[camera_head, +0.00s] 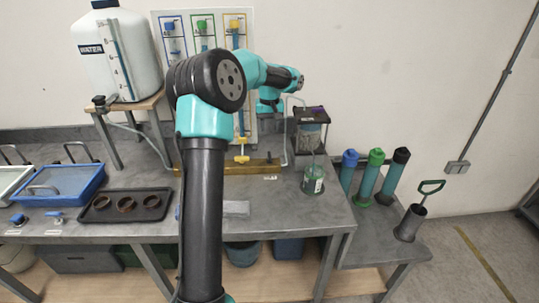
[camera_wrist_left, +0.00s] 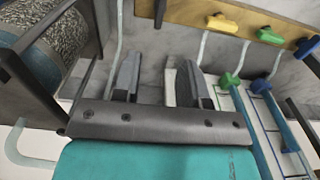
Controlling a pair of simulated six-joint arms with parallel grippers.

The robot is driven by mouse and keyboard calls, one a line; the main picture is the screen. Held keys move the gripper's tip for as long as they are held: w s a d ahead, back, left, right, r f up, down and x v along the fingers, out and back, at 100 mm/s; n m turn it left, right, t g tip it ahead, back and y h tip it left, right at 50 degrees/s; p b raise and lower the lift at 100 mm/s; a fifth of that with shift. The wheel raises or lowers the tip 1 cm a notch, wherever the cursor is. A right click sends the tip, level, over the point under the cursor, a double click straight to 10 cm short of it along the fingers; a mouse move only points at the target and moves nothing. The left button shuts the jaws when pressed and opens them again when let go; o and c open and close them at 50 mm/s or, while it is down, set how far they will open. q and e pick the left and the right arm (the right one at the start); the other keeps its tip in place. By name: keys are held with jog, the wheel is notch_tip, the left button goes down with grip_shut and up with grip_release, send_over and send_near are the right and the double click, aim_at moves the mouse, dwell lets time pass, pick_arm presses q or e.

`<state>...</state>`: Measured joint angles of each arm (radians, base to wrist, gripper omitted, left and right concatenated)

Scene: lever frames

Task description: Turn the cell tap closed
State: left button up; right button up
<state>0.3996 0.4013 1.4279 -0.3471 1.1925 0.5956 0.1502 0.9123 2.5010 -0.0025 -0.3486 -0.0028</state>
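The clear cell (camera_head: 309,132) stands under a dark top at the back of the bench, right of my left arm. In the left wrist view a cylinder of grey grains (camera_wrist_left: 50,55) shows large at the left edge. I cannot pick out a tap on it. A wooden rail at the back carries a yellow tap (camera_head: 242,151); the wrist view shows yellow (camera_wrist_left: 222,22), green-yellow (camera_wrist_left: 270,36) and blue (camera_wrist_left: 307,45) handles along it. My right gripper is out of view.
A green-labelled jar (camera_head: 314,181) stands below the cell. Blue, green and black-capped cylinders (camera_head: 369,178) stand to the right. A water tank (camera_head: 118,55), blue tray (camera_head: 65,184) and black tray (camera_head: 125,205) are left.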

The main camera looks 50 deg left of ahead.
aim_at(269, 155)
pick_arm(q)
notch_tip(269, 155, down, 13)
jog(key=shift+f, duration=0.1)
dwell(0.3)
grip_shut()
dwell(0.4)
